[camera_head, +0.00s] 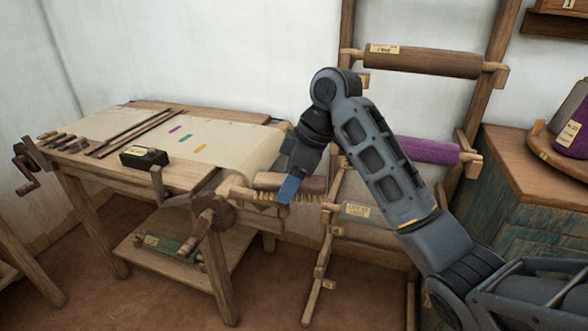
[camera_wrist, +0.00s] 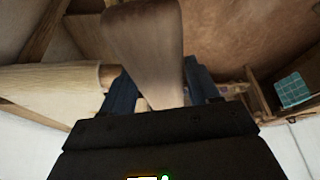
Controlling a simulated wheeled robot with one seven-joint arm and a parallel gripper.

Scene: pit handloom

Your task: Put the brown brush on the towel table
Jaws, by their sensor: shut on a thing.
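The brown brush (camera_head: 308,183) has a wooden back and pale bristles underneath. My gripper (camera_head: 288,188) is shut on it and holds it in the air, in front of the right end of the cloth-covered wooden table. In the wrist view its brown wooden body (camera_wrist: 148,45) stands between my two dark fingers, which hide part of it. I cannot tell for certain which surface is the towel table. A teal checked, cloth-like patch (camera_wrist: 293,90) shows at the right of the wrist view.
The wooden table (camera_head: 205,180) carries cream cloth, sticks and a dark block (camera_head: 144,157); a crank wheel (camera_head: 212,215) juts from its front. A rack with brown (camera_head: 425,62) and purple (camera_head: 425,150) rolls stands behind my arm. A teal cabinet (camera_head: 540,232) is at right.

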